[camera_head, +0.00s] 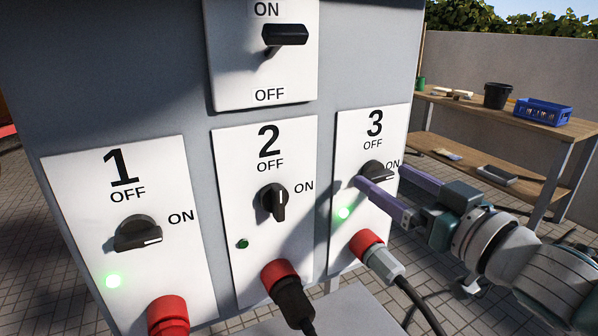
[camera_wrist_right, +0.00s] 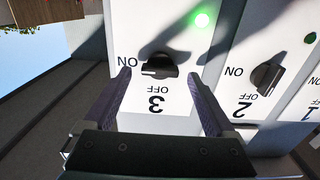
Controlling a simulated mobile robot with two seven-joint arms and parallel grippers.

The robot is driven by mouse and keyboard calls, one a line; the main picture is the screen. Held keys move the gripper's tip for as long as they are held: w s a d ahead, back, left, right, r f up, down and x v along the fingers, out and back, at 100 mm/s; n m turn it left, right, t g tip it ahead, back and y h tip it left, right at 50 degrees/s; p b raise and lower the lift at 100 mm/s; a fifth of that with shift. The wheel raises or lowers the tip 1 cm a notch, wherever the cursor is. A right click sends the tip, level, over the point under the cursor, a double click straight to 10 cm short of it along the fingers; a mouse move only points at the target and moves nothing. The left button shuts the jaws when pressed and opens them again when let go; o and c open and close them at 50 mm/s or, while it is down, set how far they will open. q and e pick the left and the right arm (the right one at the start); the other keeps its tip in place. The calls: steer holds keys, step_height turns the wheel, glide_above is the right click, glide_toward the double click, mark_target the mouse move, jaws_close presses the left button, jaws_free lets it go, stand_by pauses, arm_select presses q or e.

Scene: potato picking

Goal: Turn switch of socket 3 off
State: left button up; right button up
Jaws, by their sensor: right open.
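The panel for socket 3 (camera_head: 345,150) is the rightmost white plate on the grey cabinet. Its black rotary switch (camera_head: 372,169) lies roughly horizontal, with its white-marked end toward the ON label. The green light (camera_head: 344,212) under it is lit. My right gripper (camera_head: 382,177) is open, its two purple fingers at either side of the switch. In the right wrist view the switch (camera_wrist_right: 160,66) sits between the spread fingertips (camera_wrist_right: 161,76), with gaps on both sides. Whether the fingers reach its depth is unclear. My left gripper is not in view.
A red plug with a grey connector (camera_head: 372,252) and cable sits below switch 3. Switch 2 (camera_head: 272,202) stands beside it, its light dark. Switch 1 (camera_head: 138,234) has a lit light. A wooden table (camera_head: 480,115) with a blue crate (camera_head: 543,111) stands behind right.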

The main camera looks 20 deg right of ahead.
steer(key=shift+w, duration=0.3)
steer(key=c, duration=1.4)
